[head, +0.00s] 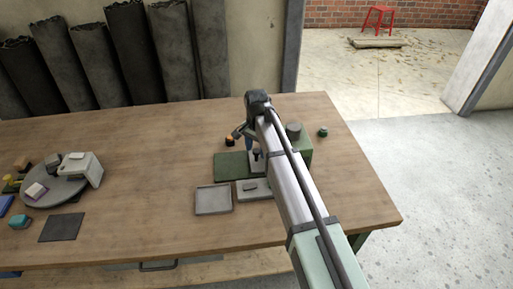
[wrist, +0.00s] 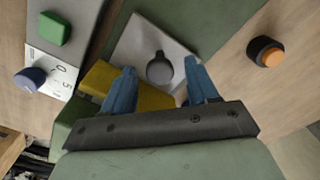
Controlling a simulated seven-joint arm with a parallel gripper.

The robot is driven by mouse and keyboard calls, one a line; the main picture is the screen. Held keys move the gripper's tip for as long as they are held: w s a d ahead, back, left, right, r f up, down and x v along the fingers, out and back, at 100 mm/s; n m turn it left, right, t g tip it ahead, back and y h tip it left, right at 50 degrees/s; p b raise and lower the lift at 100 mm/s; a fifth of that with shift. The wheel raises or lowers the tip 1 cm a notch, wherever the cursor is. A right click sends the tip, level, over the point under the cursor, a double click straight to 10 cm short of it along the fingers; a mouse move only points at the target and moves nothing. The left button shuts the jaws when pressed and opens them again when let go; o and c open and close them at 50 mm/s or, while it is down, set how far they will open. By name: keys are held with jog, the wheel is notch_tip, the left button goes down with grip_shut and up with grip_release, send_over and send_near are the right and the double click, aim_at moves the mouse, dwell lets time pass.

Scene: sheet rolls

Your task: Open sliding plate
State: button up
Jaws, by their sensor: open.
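The sliding plate looks like the light grey plate (wrist: 135,40) with a dark round knob (wrist: 160,68) standing on it, in the wrist view. My gripper (wrist: 159,84) is open, with one blue finger on each side of the knob in the picture. I cannot tell whether the fingertips reach down to the knob's height; no contact shows. Part of a yellow block (wrist: 140,97) shows below the knob, partly behind my fingers. In the head view my gripper (head: 248,143) is over the green base (head: 230,166), and my arm hides part of this area.
An orange-topped black button (wrist: 265,52) is at right in the wrist view. A panel with a green button (wrist: 54,28) and blue knob (wrist: 30,79) is at left. In the head view, a grey tray (head: 213,200) lies in front, and a round turntable (head: 48,190) stands at left.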

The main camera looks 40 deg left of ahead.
grip_shut()
dwell(0.4)
jog(key=shift+s+a, duration=0.1)
jog(key=s+a, duration=0.8)
jog(key=shift+s+a, duration=0.15)
jog(key=shift+a, duration=0.05)
grip_release()
jog(key=shift+r, duration=0.15)
notch_tip(320, 180, up, 14)
jog(key=shift+f, duration=0.2)
dwell(0.5)
